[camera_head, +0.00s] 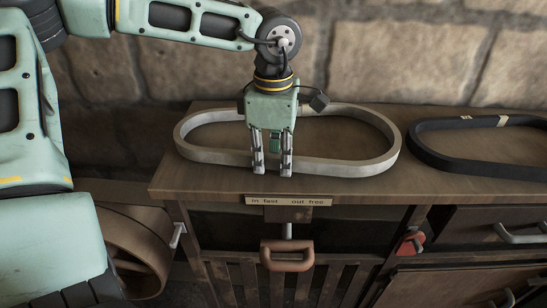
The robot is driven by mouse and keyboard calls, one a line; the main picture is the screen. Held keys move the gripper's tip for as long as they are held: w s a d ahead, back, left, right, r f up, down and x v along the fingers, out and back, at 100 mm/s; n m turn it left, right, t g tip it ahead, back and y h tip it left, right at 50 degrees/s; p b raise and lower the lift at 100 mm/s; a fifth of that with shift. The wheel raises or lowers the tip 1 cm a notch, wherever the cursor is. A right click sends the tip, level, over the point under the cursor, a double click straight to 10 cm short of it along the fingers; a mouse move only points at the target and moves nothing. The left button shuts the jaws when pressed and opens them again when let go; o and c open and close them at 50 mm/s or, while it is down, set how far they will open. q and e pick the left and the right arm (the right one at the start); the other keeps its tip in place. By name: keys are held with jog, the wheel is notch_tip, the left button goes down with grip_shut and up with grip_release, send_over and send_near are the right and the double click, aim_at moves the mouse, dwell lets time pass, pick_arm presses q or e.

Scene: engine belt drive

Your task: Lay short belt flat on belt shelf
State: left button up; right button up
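A pale grey oval belt (345,168) lies flat on the brown wooden shelf top (430,186), left of the middle. A black belt (455,160) with tan patches lies to its right and runs out of the picture. I cannot tell for sure which one is the short belt. My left gripper (272,170) points down at the front run of the grey belt. Its two fingers stand apart, overlapping that run in the picture and hiding short pieces of it. I cannot tell whether they touch it. My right gripper is not in view.
A label plate (288,201) sits on the shelf's front edge. Below it are a brown handle (287,256), a red part (409,242) and a drawer handle (520,233). A wheel (130,245) stands at lower left. A stone wall (400,60) rises behind.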

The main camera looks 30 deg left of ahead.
pick_arm(q)
jog(key=o, duration=0.3)
jog(key=shift+r+p, duration=0.4)
jog(key=shift+p, duration=0.05)
jog(key=shift+r+p, duration=0.4)
jog(key=shift+p, duration=0.05)
notch_tip(320, 180, up, 12)
jog(key=b, duration=0.1)
jog(key=shift+f, duration=0.15)
